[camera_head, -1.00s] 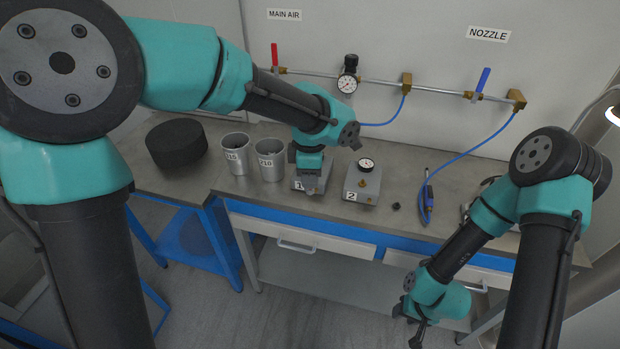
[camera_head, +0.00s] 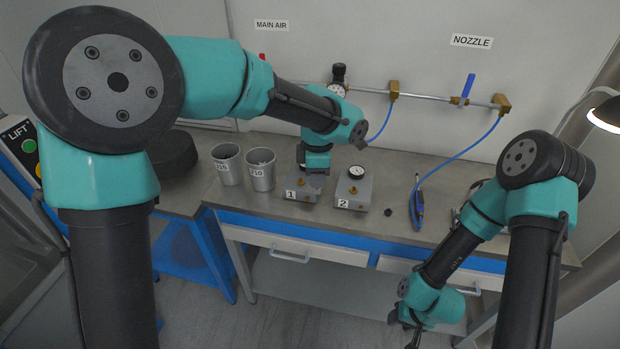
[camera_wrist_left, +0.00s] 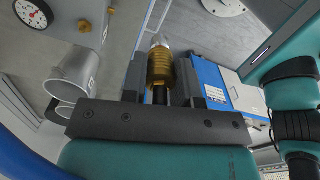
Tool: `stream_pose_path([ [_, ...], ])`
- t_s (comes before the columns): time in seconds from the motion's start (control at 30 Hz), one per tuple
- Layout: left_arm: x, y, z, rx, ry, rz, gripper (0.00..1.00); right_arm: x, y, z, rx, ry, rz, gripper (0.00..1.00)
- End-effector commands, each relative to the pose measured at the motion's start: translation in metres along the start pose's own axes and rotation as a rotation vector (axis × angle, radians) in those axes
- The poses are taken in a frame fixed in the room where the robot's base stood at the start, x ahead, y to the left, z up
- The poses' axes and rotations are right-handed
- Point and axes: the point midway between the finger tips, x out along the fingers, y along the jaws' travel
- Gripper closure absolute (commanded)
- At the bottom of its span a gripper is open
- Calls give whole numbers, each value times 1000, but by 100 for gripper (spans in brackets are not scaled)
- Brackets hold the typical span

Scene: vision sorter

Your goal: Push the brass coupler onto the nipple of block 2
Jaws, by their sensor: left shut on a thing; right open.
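My left gripper (camera_head: 315,178) is above the bench beside block 1 (camera_head: 297,197), on its block 2 side. In the left wrist view its fingers (camera_wrist_left: 160,85) are shut on the brass coupler (camera_wrist_left: 160,68), a ribbed gold cylinder with a silver tip pointing away from the gripper. The coupler is hard to make out in the head view. Block 2 (camera_head: 346,203) is a grey box with a round gauge (camera_head: 356,172) and a small brass nipple (camera_head: 354,190) on top. The coupler appears apart from that nipple. My right gripper (camera_head: 412,334) is low in front of the bench, open.
Two grey cups (camera_head: 228,165) (camera_head: 261,170) stand left of block 1. A small black part (camera_head: 388,212) lies right of block 2, then a tool on a blue hose (camera_head: 417,205). A pipe with valves (camera_head: 430,97) runs along the wall.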

Motion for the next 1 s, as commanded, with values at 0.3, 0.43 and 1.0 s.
stream_pose_path([
  [0.3, 0, 16, 20, 0, 1, 0, 100, 0, 0, 0, 0, 0, 0, 57],
  [0.43, 1, 22, 27, 1, 1, 0, 100, 0, 0, 0, 0, 0, 0, 57],
  [1.0, 0, 50, 62, 0, 0, 0, 100, 0, 0, 0, 0, 0, 0, 57],
])
